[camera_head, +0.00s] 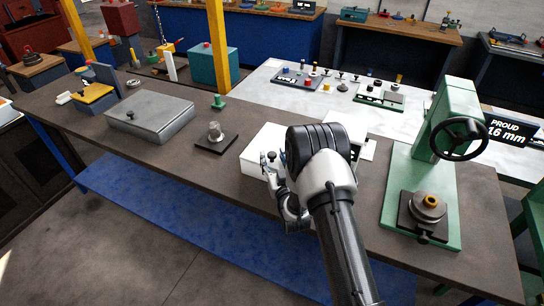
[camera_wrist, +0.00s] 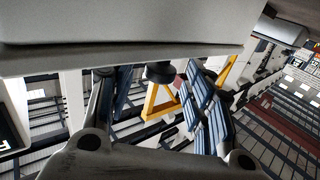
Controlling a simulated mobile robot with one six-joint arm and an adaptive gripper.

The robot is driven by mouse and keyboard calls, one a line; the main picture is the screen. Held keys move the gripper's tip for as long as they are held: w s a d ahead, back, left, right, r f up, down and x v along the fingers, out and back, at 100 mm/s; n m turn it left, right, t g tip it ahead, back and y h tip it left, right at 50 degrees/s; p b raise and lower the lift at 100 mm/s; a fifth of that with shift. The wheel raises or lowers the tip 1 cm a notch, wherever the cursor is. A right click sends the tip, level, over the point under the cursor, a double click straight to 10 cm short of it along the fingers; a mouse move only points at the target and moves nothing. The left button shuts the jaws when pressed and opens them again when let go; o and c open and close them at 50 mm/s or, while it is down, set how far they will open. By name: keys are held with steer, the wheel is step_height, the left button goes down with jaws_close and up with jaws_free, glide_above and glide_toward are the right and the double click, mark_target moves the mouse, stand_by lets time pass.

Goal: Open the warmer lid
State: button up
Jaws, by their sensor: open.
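A white box (camera_head: 257,141), which appears to be the warmer, stands on the brown bench, partly hidden behind my arm. A small dark knob (camera_head: 272,156) shows at its front. In the wrist view, the pale box edge (camera_wrist: 130,50) fills the top, with the black knob (camera_wrist: 160,72) below it. My gripper (camera_head: 270,168) is open in front of the box. In the wrist view its fingers (camera_wrist: 158,105) stand left and right of the knob, with visible space around it. Whether they touch the knob is unclear.
A grey lidded case (camera_head: 150,114) and a dark plate with a metal cylinder (camera_head: 214,134) are to the left. A green press (camera_head: 455,130) stands to the right. A white panel (camera_head: 347,127) shows behind my arm. The bench front is clear to the left.

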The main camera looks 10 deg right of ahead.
steer(key=shift+w, duration=1.1)
steer(key=shift+c, duration=0.6)
jaws_close()
